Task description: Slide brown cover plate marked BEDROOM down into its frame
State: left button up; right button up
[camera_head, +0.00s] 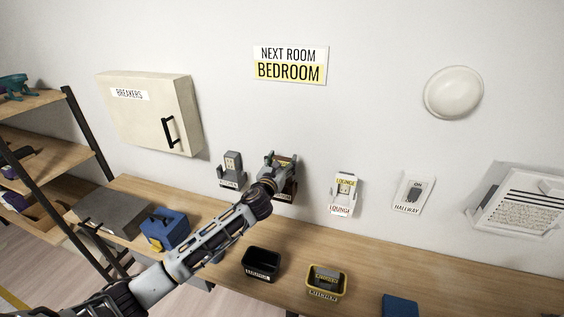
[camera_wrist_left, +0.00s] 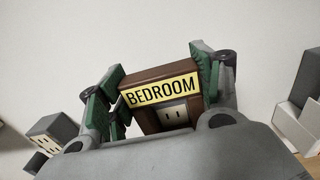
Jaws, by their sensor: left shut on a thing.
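The brown cover plate (camera_wrist_left: 152,74) has a yellow label reading BEDROOM and sits between the green finger pads in the left wrist view. My left gripper (camera_head: 279,163) is shut on it at the wall outlet, above the back of the bench. A pale outlet face (camera_wrist_left: 172,115) shows just below the label, with brown sides of the frame around it. The gripper body hides the lower part of the frame. In the head view the gripper covers most of the plate. How far down the plate sits cannot be told. My right gripper is not in view.
A grey outlet (camera_head: 232,168) is left of the gripper; a white LOUNGE outlet (camera_head: 343,192) and HALLWAY switch (camera_head: 412,193) are right. The bench (camera_head: 215,220) holds a blue box (camera_head: 165,229), a black bin (camera_head: 262,263) and a yellow-rimmed KITCHEN bin (camera_head: 326,281). A breaker box (camera_head: 150,112) juts from the wall.

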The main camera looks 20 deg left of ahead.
pick_arm(q)
jog(key=shift+f, duration=0.35)
jog(key=shift+f+b, duration=0.85)
jog(key=shift+f, duration=0.15)
dwell(0.4)
jog(key=o, duration=1.1)
jog(key=shift+s, duration=0.2)
jog(key=s, duration=1.1)
jog(key=shift+s+a, duration=0.2)
jog(key=shift+s, duration=0.15)
dwell(0.4)
